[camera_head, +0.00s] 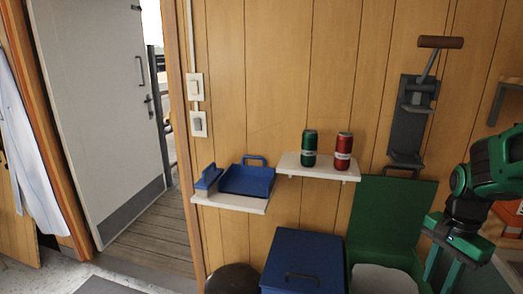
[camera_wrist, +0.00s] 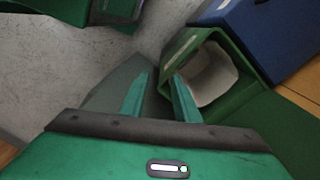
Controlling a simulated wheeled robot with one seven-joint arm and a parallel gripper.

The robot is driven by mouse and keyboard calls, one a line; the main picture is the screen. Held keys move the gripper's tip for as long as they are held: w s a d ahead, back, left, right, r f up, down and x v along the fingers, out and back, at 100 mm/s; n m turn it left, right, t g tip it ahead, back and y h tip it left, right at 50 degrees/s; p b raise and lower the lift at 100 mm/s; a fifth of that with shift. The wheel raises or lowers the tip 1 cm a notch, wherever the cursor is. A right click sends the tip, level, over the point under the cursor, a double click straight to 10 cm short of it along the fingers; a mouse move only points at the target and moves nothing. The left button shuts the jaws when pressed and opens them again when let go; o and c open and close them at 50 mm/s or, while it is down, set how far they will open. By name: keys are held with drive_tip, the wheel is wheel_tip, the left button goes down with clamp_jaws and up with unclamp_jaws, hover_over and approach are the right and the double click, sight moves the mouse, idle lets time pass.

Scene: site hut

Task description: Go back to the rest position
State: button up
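My gripper (camera_wrist: 161,78) shows its two green fingers apart in the wrist view, with nothing held between them. In the head view my green and black arm reaches in from the right edge, and my gripper (camera_head: 446,272) points down at the lower right. It is in front of and to the right of an open green box (camera_head: 394,215), whose lid stands up against the wall. The box also shows in the wrist view (camera_wrist: 240,75), beyond the fingers, with something pale inside. The fingertips' exact height over the floor cannot be told.
A closed blue box (camera_head: 303,262) stands left of the green box. A shelf (camera_head: 292,168) holds a green can (camera_head: 309,148) and a red can (camera_head: 343,152). A lever device (camera_head: 410,120) hangs above. The door (camera_head: 95,110) is open.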

drive_tip(key=s+r+n, duration=0.2)
drive_tip(key=s+n, duration=0.2)
drive_tip(key=s, duration=0.2)
drive_tip(key=s+a+r+n, duration=0.1)
drive_tip(key=s+r+n, duration=0.2)
drive_tip(key=s, duration=0.4)
drive_tip(key=shift+s+a+n, duration=0.3)
drive_tip(key=shift+n, duration=0.4)
drive_tip(key=shift+w, duration=0.1)
drive_tip(key=shift+w+f, duration=0.2)
drive_tip(key=shift+w, duration=0.3)
